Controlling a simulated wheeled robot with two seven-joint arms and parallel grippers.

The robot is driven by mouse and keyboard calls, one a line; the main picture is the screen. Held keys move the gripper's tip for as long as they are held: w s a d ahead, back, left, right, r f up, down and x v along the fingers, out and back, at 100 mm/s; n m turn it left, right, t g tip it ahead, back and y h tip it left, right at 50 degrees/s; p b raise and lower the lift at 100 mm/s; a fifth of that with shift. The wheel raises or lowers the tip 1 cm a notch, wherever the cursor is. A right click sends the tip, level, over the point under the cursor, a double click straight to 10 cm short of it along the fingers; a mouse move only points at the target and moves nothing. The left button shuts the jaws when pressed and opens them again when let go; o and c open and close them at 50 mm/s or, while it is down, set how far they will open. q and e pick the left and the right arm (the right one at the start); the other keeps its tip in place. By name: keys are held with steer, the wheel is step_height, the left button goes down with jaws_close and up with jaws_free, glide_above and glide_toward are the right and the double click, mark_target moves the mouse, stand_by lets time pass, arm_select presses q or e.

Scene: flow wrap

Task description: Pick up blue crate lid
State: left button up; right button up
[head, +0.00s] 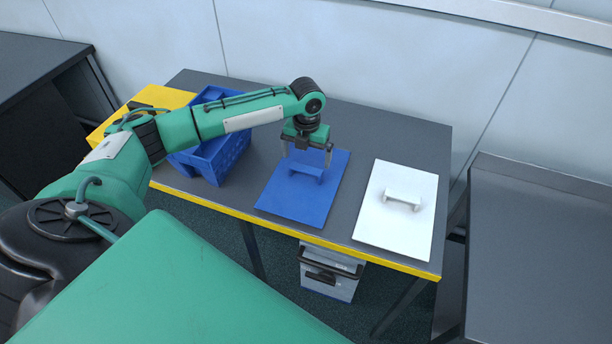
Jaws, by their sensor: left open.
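The blue crate lid (290,203) lies flat on the grey table. It has a raised blue handle (306,171) in its upper middle part. My left gripper (307,160) points down over the lid's handle with its fingers spread apart. The fingers show to either side of the handle, and nothing is held between them. I cannot tell whether the fingertips touch the lid. My right gripper is not in view.
A blue crate (214,157) stands left of the lid, partly behind my left arm. A white lid (384,229) with a handle lies to the right. The table (403,134) has a yellow front edge. A grey and white container (330,276) stands below it.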

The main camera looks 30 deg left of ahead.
mark_target(306, 168)
arm_select(q)
steer(key=shift+f, duration=0.55)
steer(key=shift+f+p, duration=0.3)
steer(key=shift+p, duration=0.1)
step_height(306, 168, down, 4)
steer(key=shift+s+r+p, duration=0.1)
steer(key=shift+r+p, duration=0.15)
steer(key=shift+p, duration=0.65)
steer(key=shift+f, duration=0.6)
steer(key=c, duration=0.8)
steer(key=shift+c, duration=0.2)
steer(key=shift+r, duration=0.15)
